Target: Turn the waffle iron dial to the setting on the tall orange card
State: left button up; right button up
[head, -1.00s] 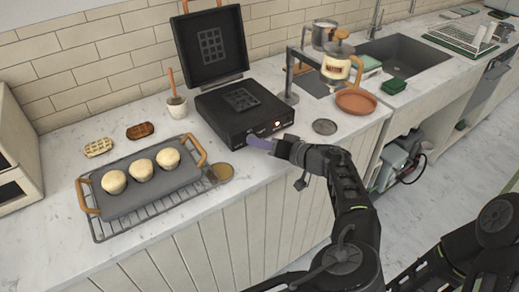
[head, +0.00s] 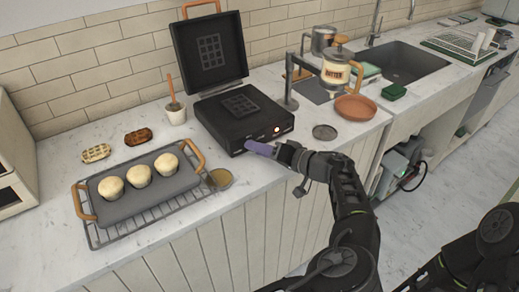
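The black waffle iron (head: 238,118) stands on the counter with its lid (head: 210,50) raised. A small lit orange spot (head: 277,130) shows on its front face. My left gripper (head: 258,148), with purple fingertips, is at the lower middle of that front face, close to or touching it; I cannot tell which. The dial cannot be made out; the gripper covers part of the front. The fingers are seen edge-on, so their opening is unclear. No tall orange card can be made out. My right gripper is out of view; only its arm shows at lower right.
A tray (head: 148,199) with several dough-coloured rounds sits on a wire rack at left. A small cup (head: 219,179) is at its right end. A batter dispenser (head: 336,70) stands behind.

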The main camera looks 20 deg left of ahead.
pick_arm(q)
jog(key=shift+o, duration=0.3)
jog(key=shift+d, duration=0.1)
jog(key=b+v, duration=0.1)
jog(key=v, duration=0.5)
jog(key=shift+s+d+b, duration=0.1)
jog(key=shift+d+b, duration=0.2)
jog(key=shift+b, duration=0.05)
jog(key=shift+s+d+r, duration=0.2)
jog(key=shift+s+d, duration=0.05)
jog(key=shift+d, duration=0.2)
